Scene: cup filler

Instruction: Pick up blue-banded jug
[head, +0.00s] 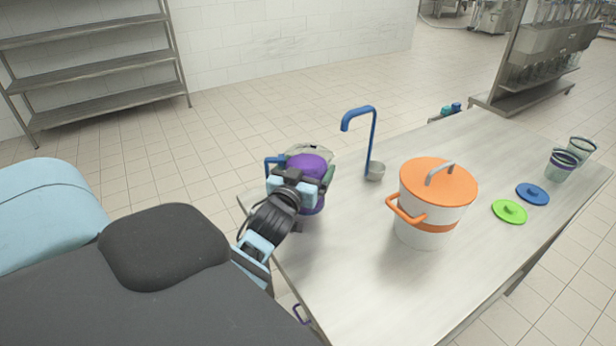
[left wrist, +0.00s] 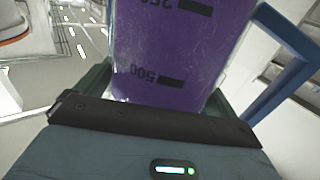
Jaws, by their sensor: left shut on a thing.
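The jug (head: 308,162) is clear, holds purple contents and has a blue handle (head: 272,161). It stands near the left end of the table in the head view. My left gripper (head: 298,183) is shut on the jug's body from the near side and hides part of it. In the left wrist view the jug (left wrist: 170,50) fills the space between the fingers, with 500 and 250 marks upside down and the blue handle at the right. I cannot tell whether its base touches the table. My right gripper is not in view.
The steel table (head: 350,280) also holds a blue ladle (head: 373,140), a white pot with an orange lid (head: 438,185), a green lid (head: 509,211), a blue lid (head: 533,194) and banded cups (head: 561,166) at the far right. The table's near left part is clear.

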